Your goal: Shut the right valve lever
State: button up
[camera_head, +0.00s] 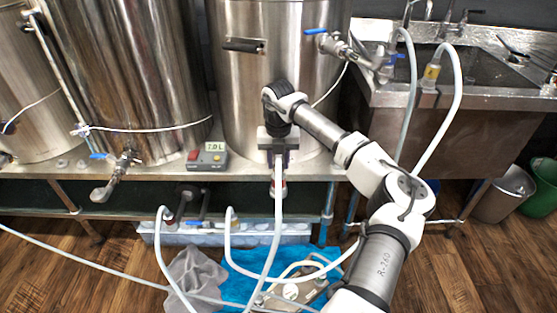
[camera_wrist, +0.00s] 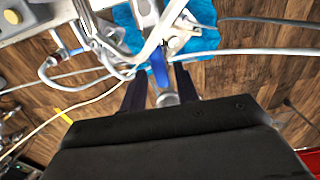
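I cannot tell whether either finger touches the lever. In the head view my gripper hides this lever and its valve.
Hoses loop below around a pump (camera_head: 296,290) on a blue cloth (camera_head: 237,262).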

grip_shut()
jog(key=shift+a, duration=0.1)
jog(key=shift+w+a+r+m+p, duration=0.1)
jog(key=shift+w+a+m+p, duration=0.6)
jog(key=shift+m, duration=1.05)
jog(key=shift+w+a+f+m+p, duration=0.1)
jog(key=shift+w+a+m+p, duration=0.25)
jog(key=shift+a+m, duration=1.05)
jog(key=shift+w+a+r+m+p, duration=0.1)
jog(key=shift+w+a+m+p, duration=0.35)
jog(key=shift+m, duration=1.6)
jog(key=shift+o, duration=1.1)
grip_release()
jog(key=shift+s, duration=0.1)
